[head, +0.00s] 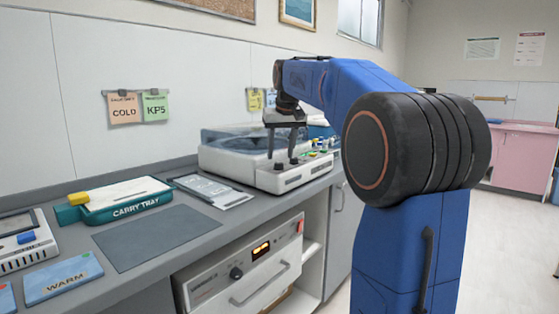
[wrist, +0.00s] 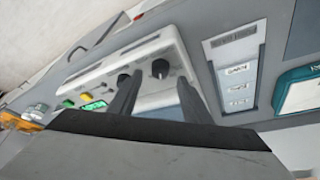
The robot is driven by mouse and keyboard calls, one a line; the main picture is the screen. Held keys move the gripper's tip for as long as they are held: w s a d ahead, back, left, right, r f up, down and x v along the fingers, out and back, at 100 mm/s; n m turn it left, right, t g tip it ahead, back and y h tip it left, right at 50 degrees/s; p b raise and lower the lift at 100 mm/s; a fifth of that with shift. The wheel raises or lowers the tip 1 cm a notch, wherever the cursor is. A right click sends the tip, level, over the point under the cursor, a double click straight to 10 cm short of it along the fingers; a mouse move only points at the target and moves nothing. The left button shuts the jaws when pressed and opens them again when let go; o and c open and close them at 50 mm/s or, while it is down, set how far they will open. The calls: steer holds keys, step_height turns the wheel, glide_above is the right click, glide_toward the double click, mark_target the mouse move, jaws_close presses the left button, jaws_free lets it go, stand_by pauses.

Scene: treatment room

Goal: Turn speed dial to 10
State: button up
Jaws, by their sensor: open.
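The speed dial is on the sloped front panel of a white benchtop machine (head: 250,178) with a clear lid. In the wrist view a black round dial (wrist: 160,68) shows between and just beyond my fingertips; another dark knob shows partly behind the left finger (wrist: 123,79). I cannot read labels to tell which is the speed dial, nor its setting. My gripper (head: 282,158) points down over the front panel, its two dark fingers apart and empty. It also shows in the wrist view (wrist: 159,80). Whether the fingers touch the panel cannot be told.
A grey-white card tray (head: 212,190), a teal carry tray (head: 125,205) and a dark mat (head: 155,236) lie left of the machine. An oven-like unit (head: 245,270) is below.

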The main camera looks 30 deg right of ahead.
mark_target(279, 164)
steer(key=shift+x, duration=1.9)
steer(key=c, duration=1.1)
steer(key=shift+o, duration=0.2)
